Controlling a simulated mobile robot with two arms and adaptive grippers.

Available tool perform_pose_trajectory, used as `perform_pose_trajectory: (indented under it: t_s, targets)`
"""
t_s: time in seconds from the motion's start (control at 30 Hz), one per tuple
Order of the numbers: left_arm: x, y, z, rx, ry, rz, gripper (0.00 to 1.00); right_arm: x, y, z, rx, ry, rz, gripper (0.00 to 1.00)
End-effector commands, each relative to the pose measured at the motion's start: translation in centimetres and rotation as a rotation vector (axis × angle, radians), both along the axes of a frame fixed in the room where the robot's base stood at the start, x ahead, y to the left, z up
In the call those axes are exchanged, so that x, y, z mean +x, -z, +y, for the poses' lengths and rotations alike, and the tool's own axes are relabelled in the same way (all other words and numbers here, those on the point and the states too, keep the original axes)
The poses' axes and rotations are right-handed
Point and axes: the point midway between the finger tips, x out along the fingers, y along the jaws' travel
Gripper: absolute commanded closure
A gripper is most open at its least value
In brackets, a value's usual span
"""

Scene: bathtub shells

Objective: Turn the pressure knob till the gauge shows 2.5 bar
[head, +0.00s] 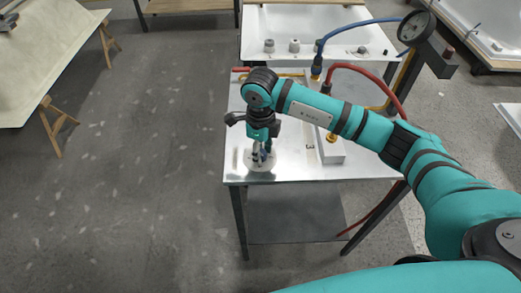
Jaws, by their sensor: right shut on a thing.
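My right gripper (262,154) points straight down at the front left of the metal table (300,172). It is shut on the pressure knob, which the fingers almost wholly hide; a pale round disc (250,164) shows around and under the fingertips. The gauge (413,27) is a round dial with a dark rim at the upper right, behind my right arm. Its face is small and seen at a slant, so I cannot read the needle. My left gripper is not in view.
A red hose (368,72) and a blue hose (358,24) run near brass fittings behind my right arm. Pale shells lie at the far left and right. The floor (140,180) at left is clear.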

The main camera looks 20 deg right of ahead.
Motion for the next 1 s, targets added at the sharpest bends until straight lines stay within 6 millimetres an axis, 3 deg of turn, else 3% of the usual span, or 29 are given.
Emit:
perform_pose_trajectory:
  t_s: [0.23,0.27,0.43,0.77,1.0]
  targets:
    - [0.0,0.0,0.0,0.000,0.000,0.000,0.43,0.1,-0.1,0.0,0.000,0.000,-0.004,0.98]
    - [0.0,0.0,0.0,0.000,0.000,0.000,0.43,0.1,-0.1,0.0,0.000,0.000,-0.004,0.64]
    - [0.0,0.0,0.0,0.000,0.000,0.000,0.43,0.1,-0.1,0.0,0.000,-0.001,-0.003,0.43]
    - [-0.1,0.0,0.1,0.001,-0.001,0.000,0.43,0.1,-0.5,0.0,0.001,-0.002,-0.003,0.43]
    - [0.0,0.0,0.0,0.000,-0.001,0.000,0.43,0.2,-4.6,0.0,0.002,-0.002,-0.008,0.43]
